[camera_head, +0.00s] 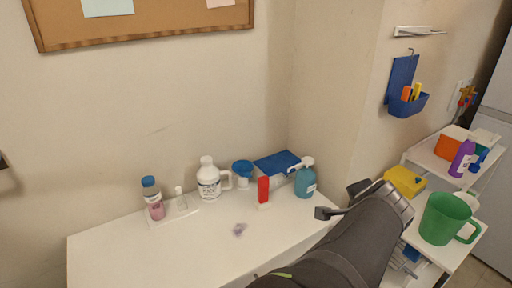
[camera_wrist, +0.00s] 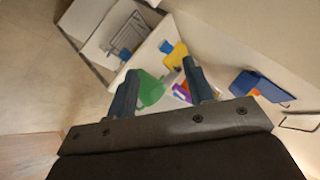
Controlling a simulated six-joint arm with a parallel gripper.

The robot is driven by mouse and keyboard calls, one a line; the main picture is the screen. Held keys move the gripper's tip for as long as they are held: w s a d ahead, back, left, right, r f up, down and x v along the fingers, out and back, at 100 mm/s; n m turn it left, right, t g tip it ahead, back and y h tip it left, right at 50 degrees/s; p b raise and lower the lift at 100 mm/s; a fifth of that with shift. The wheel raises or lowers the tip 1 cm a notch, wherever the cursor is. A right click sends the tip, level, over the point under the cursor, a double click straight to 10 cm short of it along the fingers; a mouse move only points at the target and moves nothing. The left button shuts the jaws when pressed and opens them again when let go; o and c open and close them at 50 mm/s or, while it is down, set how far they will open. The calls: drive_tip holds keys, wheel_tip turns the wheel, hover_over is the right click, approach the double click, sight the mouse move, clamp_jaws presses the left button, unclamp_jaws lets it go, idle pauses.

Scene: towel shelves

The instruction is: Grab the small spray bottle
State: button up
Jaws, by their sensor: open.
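A small clear bottle with a white top (camera_head: 181,199) stands upright on a white tray (camera_head: 165,221) at the left of the white counter; it looks like a small spray bottle. A blue-capped bottle with a pink lower part (camera_head: 153,199) stands close to its left. My gripper (camera_head: 338,201) is over the counter's right end, well to the right of the small bottle. In the wrist view my gripper (camera_wrist: 160,75) has its fingers apart with nothing held between them. The small bottle does not show in the wrist view.
A white jug (camera_head: 209,180), red-and-white bottle (camera_head: 263,190) and teal pump bottle (camera_head: 305,182) stand along the counter's back. A white cart at right holds a green mug (camera_head: 443,219), yellow box (camera_head: 404,181) and purple bottle (camera_head: 462,158). The counter's front left is clear.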

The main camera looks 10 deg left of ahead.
drive_tip(key=w+a+n+g+y, duration=0.1)
drive_tip(key=w+a+n+y, duration=0.3)
drive_tip(key=w+a, duration=0.55)
drive_tip(key=n+g, duration=0.3)
drive_tip(key=n, duration=1.3)
hover_over(178, 188)
drive_tip(key=s+d, duration=0.3)
drive_tip(key=s, duration=0.3)
wheel_tip(178, 188, down, 8)
drive_tip(key=shift+y, duration=0.4)
drive_tip(key=x, duration=1.1)
drive_tip(key=shift+w+d+f, duration=0.1)
drive_tip(key=shift+w+f, duration=0.05)
drive_tip(key=shift+f, duration=0.1)
drive_tip(key=f, duration=0.2)
drive_tip(key=w+f, duration=0.1)
drive_tip(key=f, duration=0.1)
drive_tip(key=shift+w+a+f, duration=0.3)
drive_tip(key=shift+w+f, duration=0.05)
drive_tip(key=shift+f, duration=0.2)
